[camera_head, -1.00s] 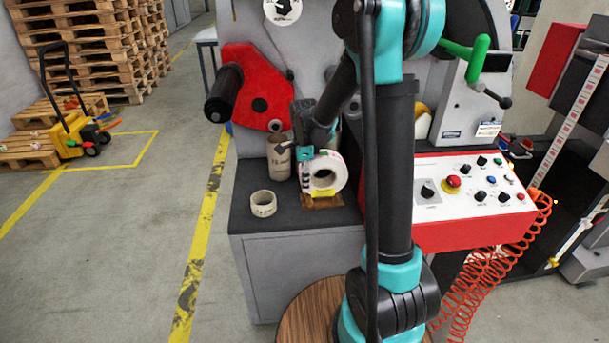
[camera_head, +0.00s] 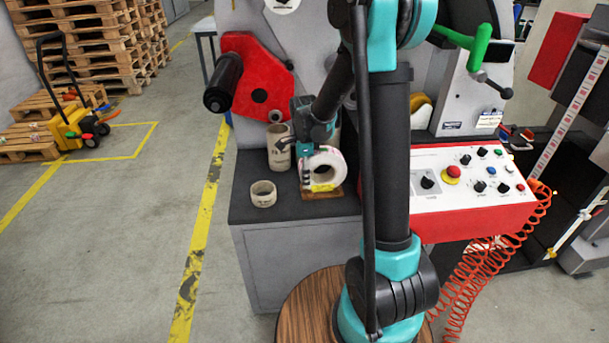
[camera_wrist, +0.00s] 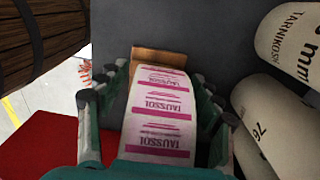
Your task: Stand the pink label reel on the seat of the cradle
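The pink label reel (camera_head: 337,168) is a white ring with pink printed labels. It stands upright on the small wooden cradle (camera_head: 334,190) on the grey worktop; its exact contact with the seat is hard to see. My gripper (camera_head: 306,156) reaches down to the reel from behind and from the left. In the wrist view, the reel (camera_wrist: 160,112) lies between the two fingers (camera_wrist: 160,100), which appear shut on its two flat sides. The cradle's brown edge (camera_wrist: 158,58) shows beyond the reel. The rest of the cradle is hidden under the reel.
A low cardboard ring (camera_head: 263,194) sits at the worktop's front left. A tall cardboard core (camera_head: 279,150) stands behind, close to my gripper; printed cores (camera_wrist: 288,45) fill the wrist view's right side. The red control panel (camera_head: 470,222) is at the right.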

